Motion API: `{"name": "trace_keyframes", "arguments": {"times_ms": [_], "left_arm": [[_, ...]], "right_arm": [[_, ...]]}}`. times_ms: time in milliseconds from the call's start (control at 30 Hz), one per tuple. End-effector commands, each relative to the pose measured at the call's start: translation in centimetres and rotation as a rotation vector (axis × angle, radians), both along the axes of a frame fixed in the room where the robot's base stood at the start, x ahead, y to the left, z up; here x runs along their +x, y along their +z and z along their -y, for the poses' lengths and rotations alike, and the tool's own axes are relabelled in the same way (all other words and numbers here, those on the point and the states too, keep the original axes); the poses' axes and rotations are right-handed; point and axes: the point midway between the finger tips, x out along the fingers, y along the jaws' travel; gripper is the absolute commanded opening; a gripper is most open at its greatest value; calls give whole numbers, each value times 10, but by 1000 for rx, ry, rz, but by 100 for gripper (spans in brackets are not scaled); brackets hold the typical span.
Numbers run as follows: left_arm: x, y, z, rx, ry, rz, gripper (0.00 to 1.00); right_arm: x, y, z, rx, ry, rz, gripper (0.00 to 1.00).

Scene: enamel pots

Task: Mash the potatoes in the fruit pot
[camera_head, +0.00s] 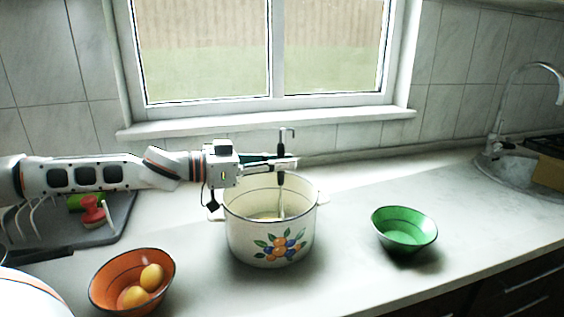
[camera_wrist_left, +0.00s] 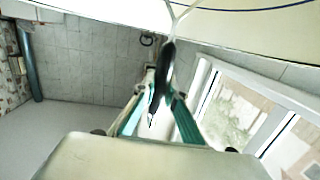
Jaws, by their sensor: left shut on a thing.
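The fruit pot (camera_head: 262,240), cream enamel with painted fruit on its front, stands upright on the counter. The masher (camera_head: 282,199) stands roughly upright, its metal shaft reaching down into the pot. My left gripper (camera_head: 288,164) is shut on the masher's dark handle above the pot. In the left wrist view, the teal fingers (camera_wrist_left: 160,108) close around the black handle (camera_wrist_left: 166,66), and the pot's cream wall (camera_wrist_left: 255,30) fills the top. Pale yellow matter shows low inside the pot; the masher's head is not clearly visible. My right gripper is out of view.
An orange bowl (camera_head: 105,273) with two yellow round things (camera_head: 151,277) stands at the front left. A green bowl (camera_head: 404,230) stands right of the pot. A grey rack (camera_head: 95,237) lies at the left. The sink (camera_head: 512,172) is far right; a window is behind.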

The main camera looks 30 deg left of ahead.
Motion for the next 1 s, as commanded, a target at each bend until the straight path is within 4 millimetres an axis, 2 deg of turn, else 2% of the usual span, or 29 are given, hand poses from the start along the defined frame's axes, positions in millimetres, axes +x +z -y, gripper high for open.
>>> {"name": "trace_keyframes", "arguments": {"times_ms": [767,933,1000], "left_arm": [[0,-11,0,0,0,-1,0],[0,-12,0,0,0,-3,0],[0,-5,0,1,0,0,0]], "right_arm": [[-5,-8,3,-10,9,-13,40],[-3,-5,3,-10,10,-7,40],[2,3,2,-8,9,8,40]]}}
